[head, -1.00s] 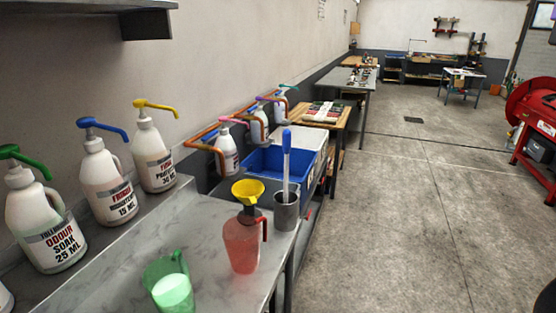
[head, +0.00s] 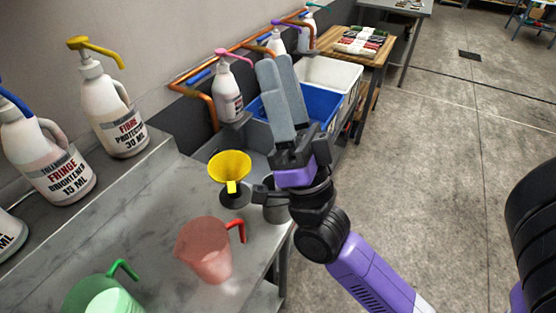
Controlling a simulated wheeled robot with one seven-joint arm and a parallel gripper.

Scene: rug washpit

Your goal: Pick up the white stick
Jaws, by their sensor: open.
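The white stick does not show in the head view now; my arm covers the spot above the grey cup. The grey cup (head: 275,212) stands on the counter's right edge, and only part of it shows beside my wrist. My gripper (head: 278,62) has two grey fingers pointing up and away, over the near side of the blue bin. The fingers are apart, and I see nothing held between them. I cannot tell how close the fingers are to the stick.
The yellow funnel (head: 230,165) stands just left of my gripper. The red jug (head: 206,250) and green jug (head: 103,298) are nearer on the counter. The blue bin (head: 257,112) and white bin (head: 330,78) lie beyond. Pump bottles (head: 110,115) line the wall. Floor (head: 430,150) at right is clear.

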